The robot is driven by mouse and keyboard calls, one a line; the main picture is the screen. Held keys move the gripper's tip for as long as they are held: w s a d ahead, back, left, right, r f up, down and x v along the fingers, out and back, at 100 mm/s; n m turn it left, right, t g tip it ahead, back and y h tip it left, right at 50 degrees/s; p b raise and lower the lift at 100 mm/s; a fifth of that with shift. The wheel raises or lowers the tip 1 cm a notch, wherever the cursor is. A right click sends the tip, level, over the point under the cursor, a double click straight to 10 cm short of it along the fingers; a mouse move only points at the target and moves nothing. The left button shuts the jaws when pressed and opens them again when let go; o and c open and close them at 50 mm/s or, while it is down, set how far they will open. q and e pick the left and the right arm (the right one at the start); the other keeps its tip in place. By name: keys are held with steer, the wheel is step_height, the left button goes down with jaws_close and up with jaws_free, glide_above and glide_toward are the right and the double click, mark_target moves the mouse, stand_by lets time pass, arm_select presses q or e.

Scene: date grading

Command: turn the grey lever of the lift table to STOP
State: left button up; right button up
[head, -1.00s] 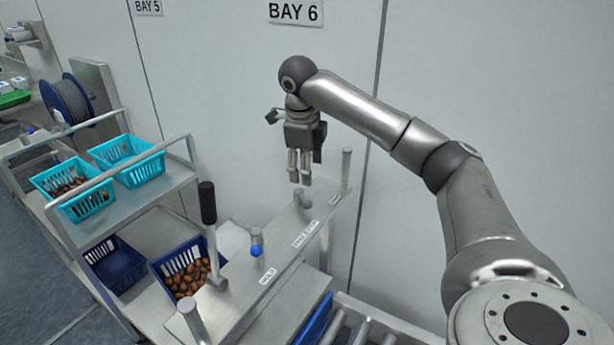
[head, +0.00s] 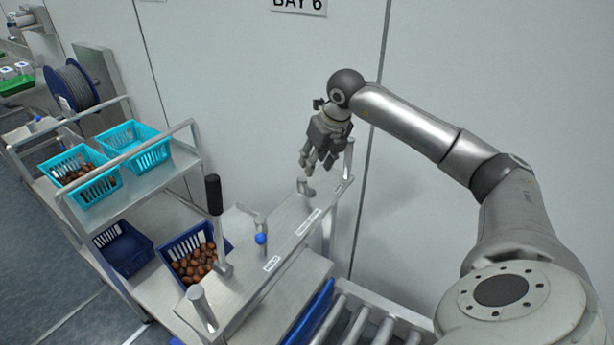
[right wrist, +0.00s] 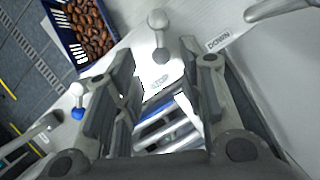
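The grey lever (head: 306,188) stands on the sloping metal top of the lift table (head: 240,290), towards its far end. In the right wrist view the grey lever (right wrist: 159,38) has a round knob, and the STOP label (right wrist: 158,81) and DOWN label (right wrist: 218,42) lie near its foot. My right gripper (head: 318,164) is just above the grey lever, pointing down, its fingers apart and empty. In the right wrist view the gripper's fingers (right wrist: 160,92) are spread, with the lever beyond them, not visibly touched. My left gripper is out of view.
A blue-knobbed lever (head: 261,238) and a black-handled lever (head: 214,200) stand nearer on the same table. Metal posts (head: 202,308) rise at its ends. Rollers (head: 360,325) lie to the right. A trolley with turquoise baskets (head: 130,150) and a blue date crate (head: 195,255) stands left.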

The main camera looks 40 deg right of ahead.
mark_target(305, 184)
steer(key=shift+m, duration=0.7)
steer(key=p+x, duration=0.1)
steer(key=x, duration=0.2)
steer(key=p+x, duration=0.1)
steer(key=x, duration=0.2)
steer(key=p+x, duration=0.1)
steer(key=x, duration=0.2)
steer(key=shift+w, duration=0.35)
steer(key=shift+w+f+p, duration=0.2)
steer(key=shift+f+p, duration=0.15)
steer(key=shift+f, duration=0.3)
jaws_close()
